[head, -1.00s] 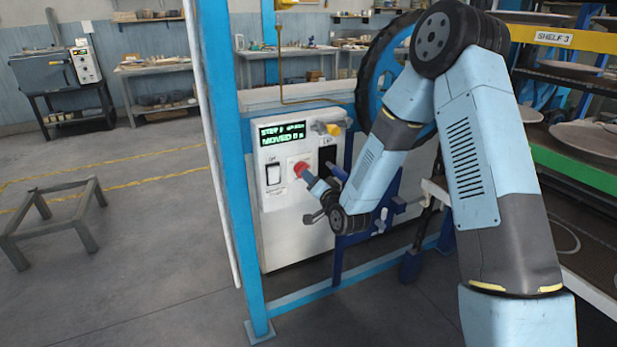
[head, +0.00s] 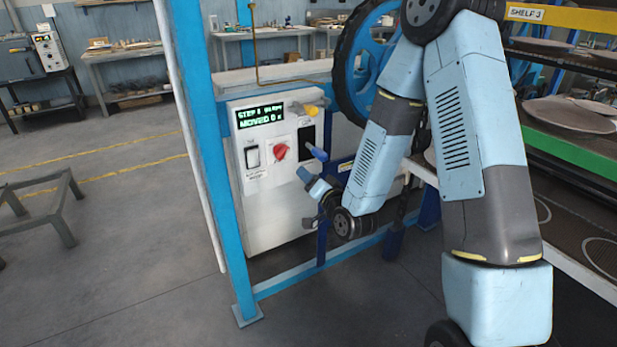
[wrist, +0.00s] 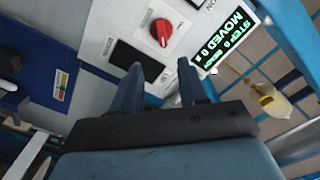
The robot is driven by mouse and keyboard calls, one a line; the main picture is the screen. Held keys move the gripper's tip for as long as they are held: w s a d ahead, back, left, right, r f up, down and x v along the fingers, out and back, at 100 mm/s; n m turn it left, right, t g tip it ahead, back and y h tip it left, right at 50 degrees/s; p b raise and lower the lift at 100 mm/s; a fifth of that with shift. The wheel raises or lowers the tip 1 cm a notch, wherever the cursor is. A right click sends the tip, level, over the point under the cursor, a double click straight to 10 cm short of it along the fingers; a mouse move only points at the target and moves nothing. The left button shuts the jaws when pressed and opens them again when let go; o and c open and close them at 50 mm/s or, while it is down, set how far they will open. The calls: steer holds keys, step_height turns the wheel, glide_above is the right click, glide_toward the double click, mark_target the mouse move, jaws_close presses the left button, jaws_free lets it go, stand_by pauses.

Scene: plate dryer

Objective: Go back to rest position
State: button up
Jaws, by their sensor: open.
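My arm reaches down from the upper right in the head view. My gripper (head: 306,176) is in front of the white control box, below the red rotary knob (head: 279,152). In the wrist view, the two dark blue fingers of my gripper (wrist: 160,66) stand apart with nothing visible between them. Beyond them are the red knob (wrist: 161,32) and a dark slot. The box's lit display (head: 260,116) shows green text, with "MOVED 0" partly readable; it is also in the wrist view (wrist: 232,33). The fingers look clear of the knob; exact depth is unclear.
A blue upright post (head: 205,150) stands left of the control box (head: 260,205). A blue-handled lever (head: 317,153) is by the box's slot. A rack with plates (head: 570,115) is on the right. The floor at left is open, with a low metal frame (head: 40,200).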

steer(key=s+d+r+n+g+h, duration=0.2)
steer(key=s+d+r+g+h, duration=0.15)
steer(key=d+r, duration=0.35)
steer(key=s+d+r+n+g+h, duration=0.1)
steer(key=s+d+r+g+h, duration=0.1)
steer(key=d+r+h, duration=0.4)
steer(key=s+d+r+g, duration=0.1)
steer(key=s+d+r, duration=0.2)
steer(key=s, duration=0.5)
steer(key=s+d+r+g, duration=0.2)
steer(key=s+d+r, duration=0.1)
steer(key=s, duration=0.5)
steer(key=s+d+r+g, duration=0.1)
steer(key=s+d+r, duration=0.2)
steer(key=s, duration=0.4)
steer(key=shift+s+d+r+g+y, duration=0.15)
steer(key=shift+s+r+g+y, duration=0.25)
steer(key=shift+r, duration=0.15)
